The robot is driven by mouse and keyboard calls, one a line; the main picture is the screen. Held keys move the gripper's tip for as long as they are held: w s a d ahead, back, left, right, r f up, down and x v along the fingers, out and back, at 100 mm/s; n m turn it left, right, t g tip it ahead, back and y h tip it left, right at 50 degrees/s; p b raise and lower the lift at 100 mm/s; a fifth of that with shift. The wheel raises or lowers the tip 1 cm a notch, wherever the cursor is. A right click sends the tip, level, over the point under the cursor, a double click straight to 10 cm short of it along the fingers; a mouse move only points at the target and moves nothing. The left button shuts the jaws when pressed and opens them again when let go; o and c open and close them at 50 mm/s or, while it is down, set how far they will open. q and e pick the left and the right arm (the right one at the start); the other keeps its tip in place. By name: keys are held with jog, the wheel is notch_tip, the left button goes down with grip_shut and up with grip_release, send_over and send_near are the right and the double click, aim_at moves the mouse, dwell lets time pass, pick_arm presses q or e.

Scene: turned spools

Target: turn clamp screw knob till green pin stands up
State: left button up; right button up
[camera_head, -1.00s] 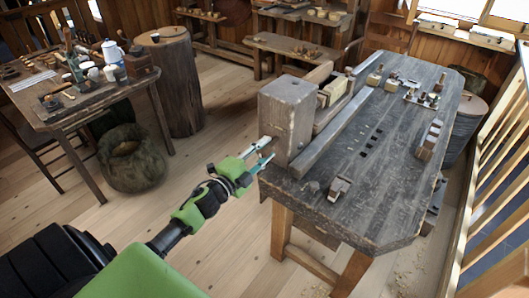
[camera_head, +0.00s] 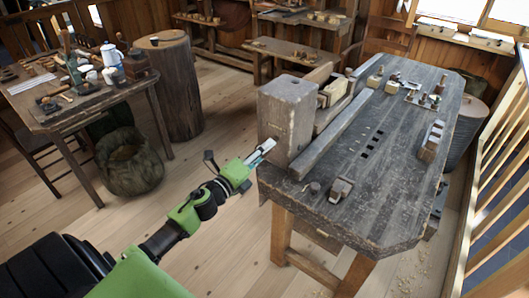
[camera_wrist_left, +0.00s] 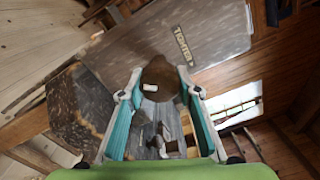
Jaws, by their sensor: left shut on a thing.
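The clamp screw knob (camera_wrist_left: 160,72) is a brown rounded piece with a small pale patch, seen in the left wrist view. My left gripper (camera_wrist_left: 160,80) is shut on it, one teal-lined finger on each side. In the head view the left gripper (camera_head: 266,146) is at the left face of the upright wooden block (camera_head: 286,115) at the bench's near end; the knob is hidden there. A wooden face with a lettered label (camera_wrist_left: 182,46) is behind the knob in the wrist view. I cannot make out the green pin. My right gripper is not in view.
The dark workbench (camera_head: 390,185) carries a small wooden tool (camera_head: 340,190) near its front corner and several tools farther back. A side table (camera_head: 60,118) with a jug, a stump (camera_head: 175,85) and a sack (camera_head: 128,163) stand left. Floor between is clear.

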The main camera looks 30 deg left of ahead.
pick_arm(q)
jog(key=shift+s+d+f, duration=0.1)
jog(key=shift+s+f, duration=0.05)
jog(key=shift+f, duration=0.3)
jog(key=o, duration=1.1)
jog(key=shift+o, duration=0.2)
jog(key=shift+s+r, duration=0.15)
jog(key=shift+r, duration=0.2)
jog(key=s+a, duration=0.1)
jog(key=s, duration=1.1)
jog(key=shift+a, duration=0.1)
